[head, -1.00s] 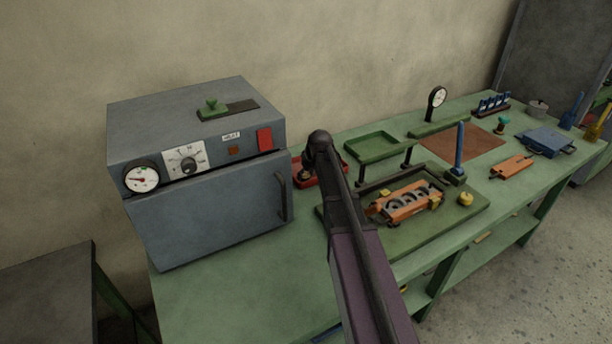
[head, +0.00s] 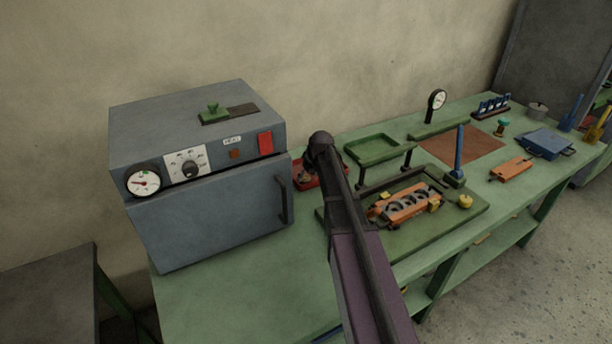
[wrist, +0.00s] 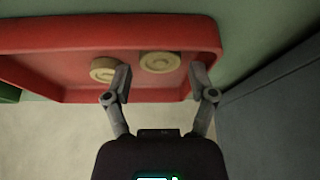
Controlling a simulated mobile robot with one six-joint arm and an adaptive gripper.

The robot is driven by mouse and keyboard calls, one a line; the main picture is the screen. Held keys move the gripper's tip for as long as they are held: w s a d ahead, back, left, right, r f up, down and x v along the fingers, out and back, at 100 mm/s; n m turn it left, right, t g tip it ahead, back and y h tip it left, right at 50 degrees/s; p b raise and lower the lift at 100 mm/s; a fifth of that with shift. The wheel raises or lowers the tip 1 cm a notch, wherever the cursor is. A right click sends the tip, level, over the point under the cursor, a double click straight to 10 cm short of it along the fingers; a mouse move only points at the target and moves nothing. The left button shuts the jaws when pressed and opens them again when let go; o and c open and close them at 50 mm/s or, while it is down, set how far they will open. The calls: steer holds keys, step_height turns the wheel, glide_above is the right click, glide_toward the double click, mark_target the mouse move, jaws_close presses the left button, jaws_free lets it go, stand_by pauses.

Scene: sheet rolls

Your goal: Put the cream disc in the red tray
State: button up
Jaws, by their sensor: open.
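Two cream discs lie in the red tray (wrist: 60,35) in the wrist view. One disc (wrist: 160,62) is in front of the gap between my fingertips. The other disc (wrist: 104,69) lies just left of it, next to my left finger. My gripper (wrist: 161,78) is open over the tray's near edge, with a finger on either side of the right disc. I see nothing held between the fingers. In the head view the red tray (head: 304,183) is mostly hidden behind my arm, beside the grey oven.
The grey oven (head: 215,210) stands close left of the tray; its side fills the right of the wrist view. A green raised tray (head: 374,148) and a green fixture with an orange block (head: 407,204) stand to the right. The green bench front (head: 225,290) is clear.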

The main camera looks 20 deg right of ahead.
steer(key=p+v, duration=0.9)
steer(key=v, duration=0.2)
steer(key=shift+p, duration=0.3)
steer(key=shift+s, duration=0.1)
stand_by(0.8)
